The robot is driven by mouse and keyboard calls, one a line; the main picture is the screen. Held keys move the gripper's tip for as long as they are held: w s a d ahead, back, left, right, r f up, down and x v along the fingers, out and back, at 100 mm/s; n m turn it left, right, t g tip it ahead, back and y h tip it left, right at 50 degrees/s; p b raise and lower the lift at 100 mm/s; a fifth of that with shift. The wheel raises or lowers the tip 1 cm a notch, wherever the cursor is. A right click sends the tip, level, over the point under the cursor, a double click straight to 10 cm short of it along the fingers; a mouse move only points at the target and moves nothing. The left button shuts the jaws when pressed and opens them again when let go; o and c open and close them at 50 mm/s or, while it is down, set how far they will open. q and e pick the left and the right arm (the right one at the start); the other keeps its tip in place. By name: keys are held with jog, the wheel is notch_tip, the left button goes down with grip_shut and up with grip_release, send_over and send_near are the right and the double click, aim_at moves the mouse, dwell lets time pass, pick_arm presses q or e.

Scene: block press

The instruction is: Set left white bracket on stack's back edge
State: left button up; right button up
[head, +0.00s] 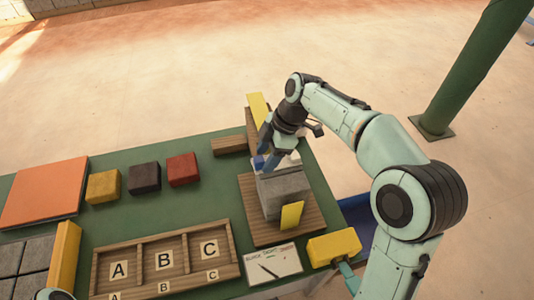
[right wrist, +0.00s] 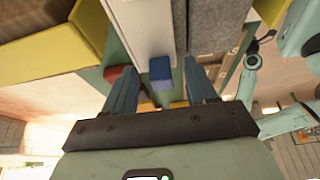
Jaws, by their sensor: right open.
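A grey block stack (head: 285,192) stands on a wooden board (head: 252,205) at the table's right side. A white bracket (head: 290,161) lies along the top of the stack, partly hidden by my right gripper (head: 266,155). In the right wrist view the open fingers of the gripper (right wrist: 161,88) are on either side of a small blue piece (right wrist: 161,72), which lies at the end of the white bracket (right wrist: 148,28). A gap shows between the fingers and the blue piece. The grey stack (right wrist: 215,30) is beside the bracket.
A yellow piece (head: 291,216) is at the stack's front. A wooden tray marked A, B, C (head: 165,262), coloured blocks (head: 145,178) and a yellow press handle (head: 334,247) are nearby. A wooden block (head: 230,145) and a yellow-topped post (head: 258,107) stand behind.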

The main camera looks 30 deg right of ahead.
pick_arm(q)
jog(key=r+p, duration=0.1)
jog(key=w+r+p, duration=0.1)
jog(key=r, duration=0.1)
jog(key=shift+w+p, duration=0.1)
jog(key=shift+p, duration=0.25)
pick_arm(e)
jog(key=v, duration=1.3)
jog(key=shift+d, duration=0.15)
jog(key=shift+r, duration=0.1)
